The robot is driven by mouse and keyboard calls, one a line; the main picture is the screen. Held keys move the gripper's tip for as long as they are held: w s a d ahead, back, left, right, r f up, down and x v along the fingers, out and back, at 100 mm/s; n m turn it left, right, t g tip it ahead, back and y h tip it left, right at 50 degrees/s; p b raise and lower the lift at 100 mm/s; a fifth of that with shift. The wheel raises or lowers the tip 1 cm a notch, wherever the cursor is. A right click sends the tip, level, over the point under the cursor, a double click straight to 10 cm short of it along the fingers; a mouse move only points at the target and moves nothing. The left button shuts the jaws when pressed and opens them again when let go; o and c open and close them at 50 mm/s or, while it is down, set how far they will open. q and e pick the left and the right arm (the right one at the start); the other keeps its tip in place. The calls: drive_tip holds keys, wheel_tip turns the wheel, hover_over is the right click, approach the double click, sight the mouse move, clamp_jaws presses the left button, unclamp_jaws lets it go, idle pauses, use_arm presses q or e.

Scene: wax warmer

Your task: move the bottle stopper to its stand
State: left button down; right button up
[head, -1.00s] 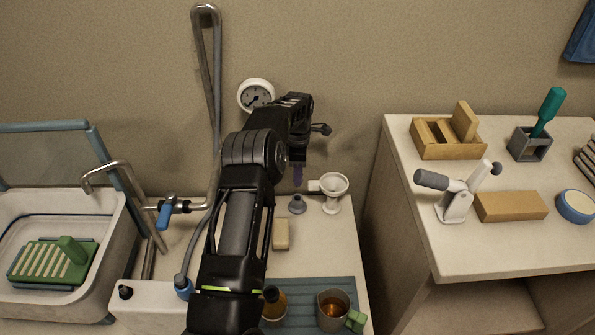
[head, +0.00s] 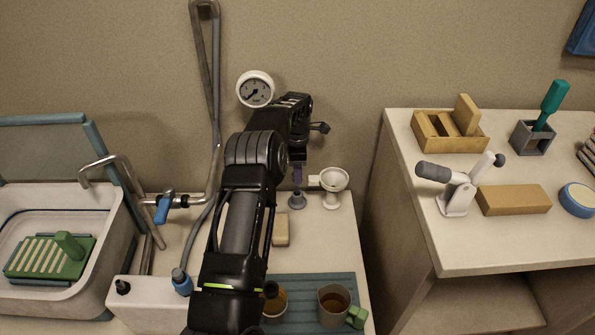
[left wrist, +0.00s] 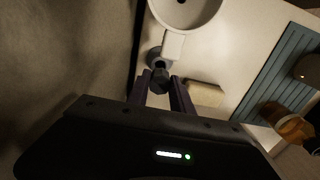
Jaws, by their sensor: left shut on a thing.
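My left gripper (head: 297,174) points down over the back of the white counter. In the left wrist view its two dark purple fingers (left wrist: 161,94) are shut on the bottle stopper (left wrist: 159,79), a small dark faceted piece. In the head view the fingers and arm hide the stopper. A small grey flared piece that looks like the stand (head: 297,200) is on the counter just below the fingertips. It also shows in the left wrist view (left wrist: 153,54), partly behind the stopper. I cannot tell whether stopper and stand touch. My right gripper is not in view.
A white funnel-like cup (head: 334,181) stands close right of the stand. A beige block (head: 281,230) lies nearer. A blue ribbed mat (head: 300,284) holds two cups of amber liquid. Pipes (head: 206,110) and a gauge (head: 255,89) are behind and left.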

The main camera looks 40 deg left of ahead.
use_arm(q)
drive_tip(key=shift+f+b, duration=0.65)
drive_tip(key=shift+f, duration=0.55)
drive_tip(key=shift+f+b, duration=0.35)
drive_tip(key=shift+f, duration=0.1)
idle(0.5)
drive_tip(key=shift+f+b, duration=1.15)
drive_tip(key=shift+f, duration=0.2)
idle(0.4)
drive_tip(key=c, duration=1.1)
unclamp_jaws()
